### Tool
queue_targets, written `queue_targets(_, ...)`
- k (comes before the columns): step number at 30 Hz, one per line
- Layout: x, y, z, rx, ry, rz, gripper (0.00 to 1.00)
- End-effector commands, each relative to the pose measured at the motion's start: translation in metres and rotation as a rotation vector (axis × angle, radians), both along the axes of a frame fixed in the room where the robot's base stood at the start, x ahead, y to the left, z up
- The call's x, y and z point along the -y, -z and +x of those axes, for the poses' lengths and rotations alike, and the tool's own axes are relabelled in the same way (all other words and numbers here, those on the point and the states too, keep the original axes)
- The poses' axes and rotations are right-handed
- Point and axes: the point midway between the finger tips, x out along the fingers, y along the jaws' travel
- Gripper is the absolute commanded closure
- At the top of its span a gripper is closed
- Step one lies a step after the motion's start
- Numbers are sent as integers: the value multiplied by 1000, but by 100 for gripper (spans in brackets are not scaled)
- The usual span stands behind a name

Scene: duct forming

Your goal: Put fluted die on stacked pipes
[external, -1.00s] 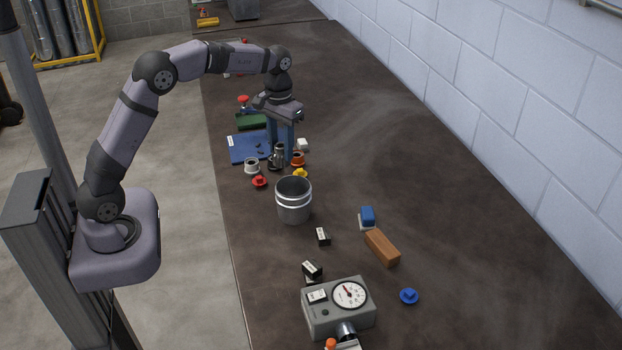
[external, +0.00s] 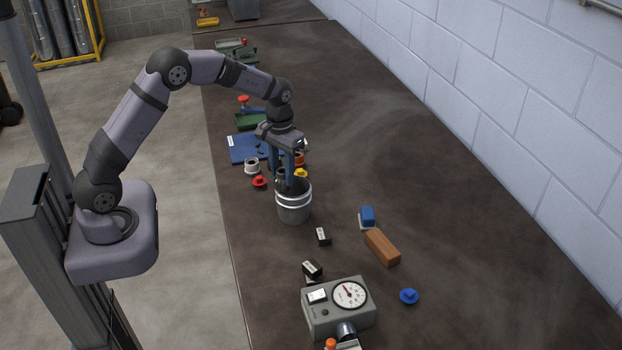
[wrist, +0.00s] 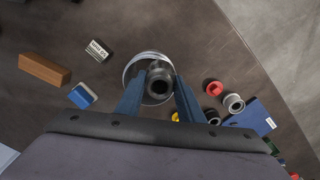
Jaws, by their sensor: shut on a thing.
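The stacked pipes (external: 294,208) stand upright on the bench as a wide grey metal cylinder with bright bands and an open top. My gripper (external: 286,178) is shut on the dark grey fluted die (external: 281,178), at the far side of the pipes' rim. In the wrist view, the die (wrist: 159,82) sits between my blue fingers (wrist: 157,92) and overlaps the pipe opening. The pipe rim (wrist: 130,68) shows to the left and above it. The fingers hide part of the rim. I cannot tell whether the die touches the pipes.
A wooden block (external: 382,247), blue brush (external: 367,216) and gauge box (external: 338,308) are nearer. The bench's right side is mostly clear.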

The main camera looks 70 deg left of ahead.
Motion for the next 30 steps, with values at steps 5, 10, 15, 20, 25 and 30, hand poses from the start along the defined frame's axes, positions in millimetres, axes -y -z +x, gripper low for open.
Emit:
queue_targets(5, 0, -1, 1, 3, 0, 1, 100)
queue_targets(10, 0, 2, 1, 2, 0, 1, 100)
queue_targets(15, 0, 3, 0, 0, 0, 0, 47)
queue_targets(20, 0, 3, 0, 0, 0, 0, 47)
queue_targets(25, 0, 0, 0, 1, 0, 1, 47)
queue_targets(30, -1, -11, 1, 4, 0, 1, 47)
